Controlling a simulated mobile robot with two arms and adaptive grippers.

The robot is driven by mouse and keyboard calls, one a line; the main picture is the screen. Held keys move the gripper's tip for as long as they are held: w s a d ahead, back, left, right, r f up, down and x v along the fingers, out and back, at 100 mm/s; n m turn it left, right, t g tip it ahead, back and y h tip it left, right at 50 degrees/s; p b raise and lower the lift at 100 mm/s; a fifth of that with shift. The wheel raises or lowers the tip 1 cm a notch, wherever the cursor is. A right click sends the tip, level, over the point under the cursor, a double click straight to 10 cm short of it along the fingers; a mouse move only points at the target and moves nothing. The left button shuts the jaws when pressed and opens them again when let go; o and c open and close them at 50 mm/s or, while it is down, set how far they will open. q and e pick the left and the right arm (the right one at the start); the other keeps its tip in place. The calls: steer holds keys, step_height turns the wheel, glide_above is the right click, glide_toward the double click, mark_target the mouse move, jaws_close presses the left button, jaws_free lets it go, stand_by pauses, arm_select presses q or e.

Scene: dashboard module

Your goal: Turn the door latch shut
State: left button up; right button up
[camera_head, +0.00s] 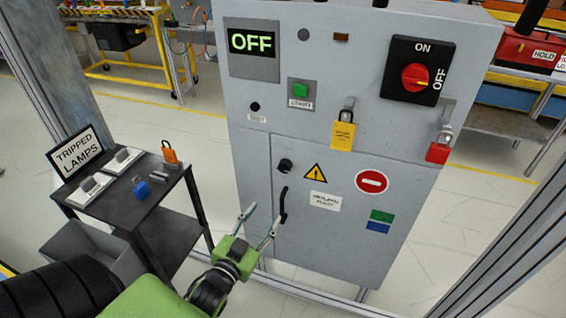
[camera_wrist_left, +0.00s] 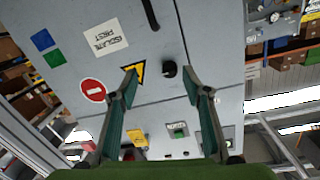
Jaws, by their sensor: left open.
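The grey cabinet (camera_head: 240,95) has a lower door (camera_head: 340,235) with a round black latch knob (camera_head: 285,166) near its upper left corner. A black bar handle (camera_head: 283,205) sits below the knob. In the left wrist view, which is turned over, the latch knob (camera_wrist_left: 169,69) appears between and beyond the fingertips, with the handle (camera_wrist_left: 151,14) at the top. My left gripper (camera_head: 262,220) is open and empty in front of the door's left edge, lower than the knob in the head view. It seems apart from the knob. My right gripper is not in view.
The cabinet's upper panel has an OFF display (camera_head: 251,42), a green button (camera_head: 301,91), a rotary switch (camera_head: 416,76), and yellow (camera_head: 343,134) and red (camera_head: 438,152) padlock tags. A dark cart (camera_head: 130,190) with padlocks and a sign stands left. Grey posts flank the scene.

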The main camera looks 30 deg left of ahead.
mark_target(283, 170)
arm_select(q)
steer(key=shift+t, duration=0.5)
steer(key=w+a+r, duration=0.1)
steer(key=w, duration=0.3)
steer(key=w+a+r+p, duration=0.1)
steer(key=w+r, duration=0.1)
steer(key=w, duration=0.3)
steer(key=w+a+r, duration=0.1)
steer(key=w, duration=0.4)
steer(key=shift+a+r, duration=0.1)
steer(key=shift+r, duration=0.05)
steer(key=c, duration=1.1)
